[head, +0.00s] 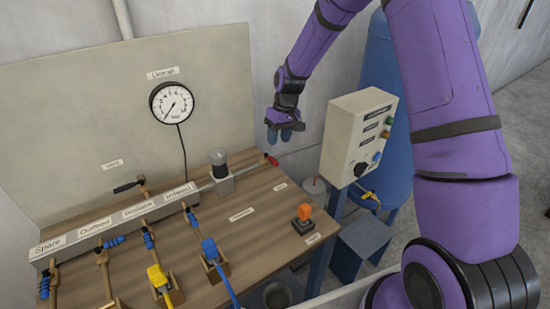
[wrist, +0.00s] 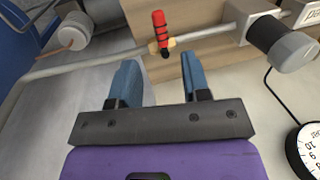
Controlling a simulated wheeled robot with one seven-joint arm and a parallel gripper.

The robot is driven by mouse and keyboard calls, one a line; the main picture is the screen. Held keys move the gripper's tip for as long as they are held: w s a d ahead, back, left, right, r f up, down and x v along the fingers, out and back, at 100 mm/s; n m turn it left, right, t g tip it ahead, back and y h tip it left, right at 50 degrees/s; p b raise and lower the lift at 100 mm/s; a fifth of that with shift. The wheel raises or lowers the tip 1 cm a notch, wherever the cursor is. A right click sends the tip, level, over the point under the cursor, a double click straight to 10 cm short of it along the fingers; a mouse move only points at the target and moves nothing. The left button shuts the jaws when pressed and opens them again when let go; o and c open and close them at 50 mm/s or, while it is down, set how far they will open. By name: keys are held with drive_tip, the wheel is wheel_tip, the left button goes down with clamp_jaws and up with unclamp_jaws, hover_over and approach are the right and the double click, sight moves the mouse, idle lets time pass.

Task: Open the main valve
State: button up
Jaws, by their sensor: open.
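A valve with a red handle (head: 271,159) sits on the thin grey pipe near the back right corner of the wooden table. In the wrist view the red handle (wrist: 160,30) has a black end and stands across the pipe, above a brass-coloured body. I cannot read a label on it. My gripper (head: 285,134) is above and a little right of this handle in the head view. In the wrist view my gripper (wrist: 163,78) has its two blue fingers apart with nothing between them. The handle lies beyond the fingertips, between their lines, apart from them.
A pressure gauge (head: 172,103) hangs on the back board. A cylindrical unit (head: 219,165) sits on the pipe left of the red handle. A control box (head: 352,135) stands to the right, before a blue tank (head: 378,60). Several hose valves and an orange button (head: 304,212) are on the table.

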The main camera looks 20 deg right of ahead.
sight(273, 161)
drive_tip(key=f, duration=0.2)
drive_tip(key=a+f, duration=0.1)
drive_tip(key=f, duration=0.4)
drive_tip(key=shift+s+a+f, duration=0.2)
drive_tip(key=shift+a+f, duration=0.05)
drive_tip(key=shift+f, duration=0.15)
clamp_jaws()
